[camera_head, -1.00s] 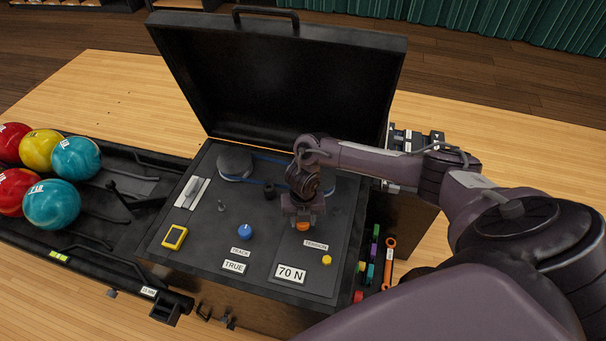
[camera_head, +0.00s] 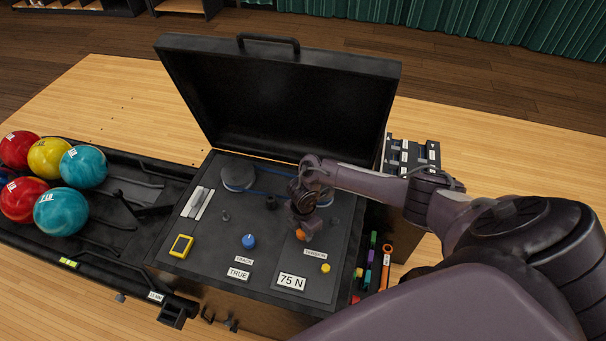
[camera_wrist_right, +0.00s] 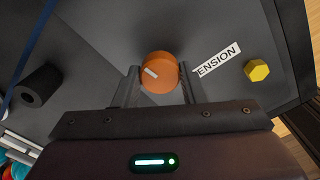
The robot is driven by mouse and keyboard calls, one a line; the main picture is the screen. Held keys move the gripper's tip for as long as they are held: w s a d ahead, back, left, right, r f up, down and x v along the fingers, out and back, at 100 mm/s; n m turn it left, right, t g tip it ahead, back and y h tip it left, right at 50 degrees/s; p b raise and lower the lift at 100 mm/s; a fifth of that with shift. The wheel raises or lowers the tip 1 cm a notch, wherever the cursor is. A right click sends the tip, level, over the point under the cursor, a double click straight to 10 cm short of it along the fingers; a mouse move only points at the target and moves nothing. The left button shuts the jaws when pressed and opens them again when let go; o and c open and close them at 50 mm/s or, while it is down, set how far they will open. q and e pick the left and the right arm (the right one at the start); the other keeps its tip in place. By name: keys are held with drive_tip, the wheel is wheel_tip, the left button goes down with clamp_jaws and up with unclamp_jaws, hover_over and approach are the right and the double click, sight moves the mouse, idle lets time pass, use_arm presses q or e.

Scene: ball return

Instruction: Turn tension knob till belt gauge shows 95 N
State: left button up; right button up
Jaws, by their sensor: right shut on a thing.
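The orange tension knob (camera_wrist_right: 159,70) sits on the dark panel beside the label ending in "ENSION" (camera_wrist_right: 217,60), with a pale pointer mark on its top. My right gripper (camera_wrist_right: 160,82) is shut on the knob, one finger on each side; in the head view the gripper (camera_head: 302,230) comes down over the knob (camera_head: 301,236) and partly hides it. The belt gauge (camera_head: 291,282) on the panel's front reads 75 N. My left gripper is not in view.
A blue knob (camera_head: 248,241) stands above a sign reading TRUE (camera_head: 238,273). A yellow hexagonal knob (camera_head: 325,268) is close to the right gripper. The open black lid (camera_head: 275,100) rises behind. Bowling balls (camera_head: 60,211) lie on the left rack. Coloured tools hang at the right side.

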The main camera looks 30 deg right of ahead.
drive_tip(key=m, duration=0.1)
drive_tip(key=m+p, duration=0.1)
drive_tip(key=m, duration=0.1)
drive_tip(key=m+p, duration=0.1)
drive_tip(key=shift+w+d+r+m, duration=0.1)
drive_tip(key=shift+r+m, duration=0.15)
drive_tip(key=shift+m, duration=0.15)
drive_tip(key=m+p, duration=0.3)
drive_tip(key=m, duration=0.1)
drive_tip(key=shift+m, duration=0.3)
drive_tip(key=m+p, duration=0.2)
drive_tip(key=m, duration=0.2)
drive_tip(key=shift+m, duration=0.3)
drive_tip(key=m+p, duration=0.1)
drive_tip(key=m, duration=0.3)
drive_tip(key=shift+f+p, duration=0.1)
drive_tip(key=shift+p, duration=0.2)
drive_tip(key=m+p, duration=0.1)
drive_tip(key=m, duration=0.8)
drive_tip(key=shift+p, duration=0.4)
drive_tip(key=m, duration=0.4)
drive_tip(key=shift+f+m, duration=0.1)
drive_tip(key=shift+m, duration=2.3)
